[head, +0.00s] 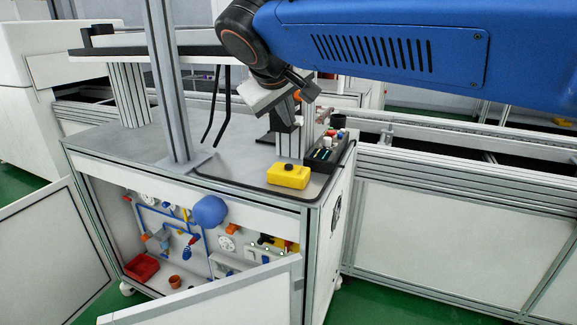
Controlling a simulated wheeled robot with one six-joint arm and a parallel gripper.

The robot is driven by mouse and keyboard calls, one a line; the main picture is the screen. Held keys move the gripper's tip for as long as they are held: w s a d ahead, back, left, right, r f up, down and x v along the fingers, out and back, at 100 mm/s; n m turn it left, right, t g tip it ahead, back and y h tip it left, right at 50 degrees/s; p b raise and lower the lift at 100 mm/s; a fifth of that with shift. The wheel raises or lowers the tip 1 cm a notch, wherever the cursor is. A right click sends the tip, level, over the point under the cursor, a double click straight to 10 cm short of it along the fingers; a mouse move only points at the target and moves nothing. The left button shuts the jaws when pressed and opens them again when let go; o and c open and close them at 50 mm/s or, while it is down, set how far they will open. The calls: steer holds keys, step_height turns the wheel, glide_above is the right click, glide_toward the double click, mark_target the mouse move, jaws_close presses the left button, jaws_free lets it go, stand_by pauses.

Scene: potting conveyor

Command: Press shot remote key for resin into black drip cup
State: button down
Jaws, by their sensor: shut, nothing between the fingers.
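A yellow box with a dark round key on top, which looks like the shot remote (288,176), lies at the front right of the grey bench top. A small black cup (338,122), likely the black drip cup, stands behind it at the bench's right edge. My gripper (286,122) hangs under the wrist, shut and empty. In the picture it is above the remote and left of the cup, apart from the remote's key. The fingertips are small and dark against the metal post, so their exact height is hard to tell.
A metal post (291,146) stands just behind the remote. A black tray (342,151) with small bottles lies right of it. A thick upright profile (168,80) and black cables stand left. The conveyor (450,165) runs along the right. An open cabinet door (215,300) juts out below.

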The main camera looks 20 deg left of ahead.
glide_above(288, 171)
steer(key=shift+s+f, duration=0.1)
steer(key=shift+f, duration=4.05)
steer(key=shift+f, duration=0.1)
steer(key=shift+f, duration=0.35)
steer(key=shift+f, duration=0.45)
steer(key=shift+r, duration=0.9)
steer(key=shift+r, duration=2.5)
